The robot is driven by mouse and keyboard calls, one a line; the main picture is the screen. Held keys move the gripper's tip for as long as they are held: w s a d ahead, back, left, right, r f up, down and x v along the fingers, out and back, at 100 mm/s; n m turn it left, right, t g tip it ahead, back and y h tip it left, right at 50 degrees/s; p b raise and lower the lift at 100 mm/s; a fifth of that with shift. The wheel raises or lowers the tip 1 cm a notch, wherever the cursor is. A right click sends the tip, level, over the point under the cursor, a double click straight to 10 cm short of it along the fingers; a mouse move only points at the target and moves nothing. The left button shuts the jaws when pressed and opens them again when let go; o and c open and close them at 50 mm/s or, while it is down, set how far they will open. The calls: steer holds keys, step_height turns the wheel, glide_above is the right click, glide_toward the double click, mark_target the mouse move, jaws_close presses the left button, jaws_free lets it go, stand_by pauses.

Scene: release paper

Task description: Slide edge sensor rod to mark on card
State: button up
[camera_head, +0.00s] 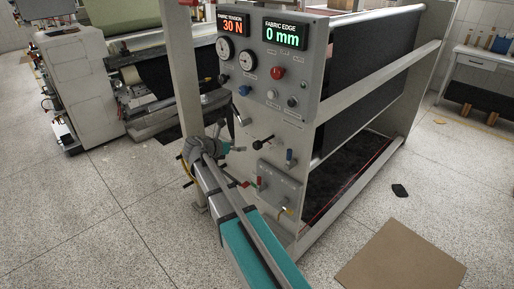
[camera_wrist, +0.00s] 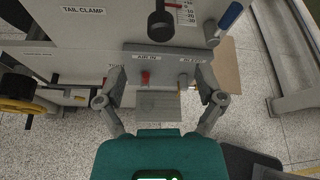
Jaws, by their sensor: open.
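A dark rod with a round black knob end (camera_wrist: 160,24), which looks like the edge sensor rod, sticks out of the grey panel at the top of the wrist view. A small white card with a printed scale (camera_wrist: 187,15) and a red mark is beside it, partly cut off by the frame. In the head view the black knob (camera_head: 257,148) sits mid-panel. My gripper (camera_wrist: 161,73) is open and empty. Its fingers are spread either side of a grey valve box (camera_wrist: 150,53), below the knob in the picture. Whether the fingers touch the box I cannot tell.
The valve box carries a red lever (camera_wrist: 146,77) and "AIR IN" and "BLEED" labels. A blue handle (camera_wrist: 229,17) stands right of the scale. A yellow wheel (camera_wrist: 22,92) is at left. The display (camera_head: 284,34) reads fabric edge 0 mm. Cardboard (camera_head: 401,258) lies on the floor.

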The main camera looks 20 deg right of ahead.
mark_target(254, 145)
steer(key=b+x, duration=0.3)
steer(key=x, duration=0.7)
steer(key=shift+w+d, duration=0.1)
